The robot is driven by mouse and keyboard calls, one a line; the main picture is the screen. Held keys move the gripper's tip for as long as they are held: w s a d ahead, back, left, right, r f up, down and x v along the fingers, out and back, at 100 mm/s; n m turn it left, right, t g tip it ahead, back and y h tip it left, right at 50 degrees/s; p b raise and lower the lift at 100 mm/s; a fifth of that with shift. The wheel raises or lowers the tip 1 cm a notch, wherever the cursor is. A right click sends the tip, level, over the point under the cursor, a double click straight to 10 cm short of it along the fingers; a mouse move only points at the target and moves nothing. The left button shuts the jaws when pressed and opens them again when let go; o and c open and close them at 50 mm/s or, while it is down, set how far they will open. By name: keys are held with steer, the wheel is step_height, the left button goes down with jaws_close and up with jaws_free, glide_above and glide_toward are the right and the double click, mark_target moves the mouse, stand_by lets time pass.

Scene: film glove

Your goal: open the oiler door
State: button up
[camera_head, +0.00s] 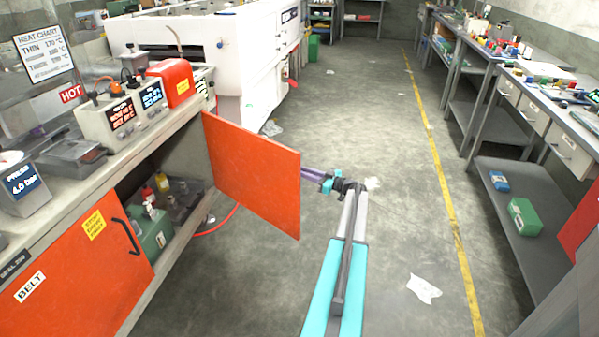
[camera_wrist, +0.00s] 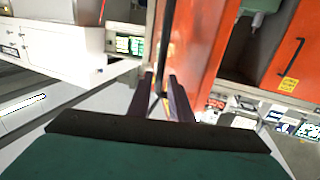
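The orange oiler door (camera_head: 255,172) stands swung well out from the cabinet in the head view. Its face toward me shows no handle. My gripper (camera_head: 314,175) is at the door's free right edge, its purple fingertips partly hidden behind the panel. In the wrist view, my gripper (camera_wrist: 161,82) has its two dark fingers apart. The orange door (camera_wrist: 203,45) rises just beyond them. A thin dark upright strip lies in line with the gap between the fingers; I cannot tell whether it is the handle or the edge, or whether they touch it.
The open cabinet holds a green can (camera_head: 152,232) and several bottles. A shut orange BELT door (camera_head: 75,265) with a black handle is at the left. A white machine (camera_head: 235,60) stands behind. The floor (camera_head: 385,130) to the right is mostly clear, with scraps of litter.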

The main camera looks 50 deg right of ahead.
steer(key=s, duration=1)
steer(key=shift+d, duration=0.45)
jaws_close()
steer(key=shift+n, duration=0.3)
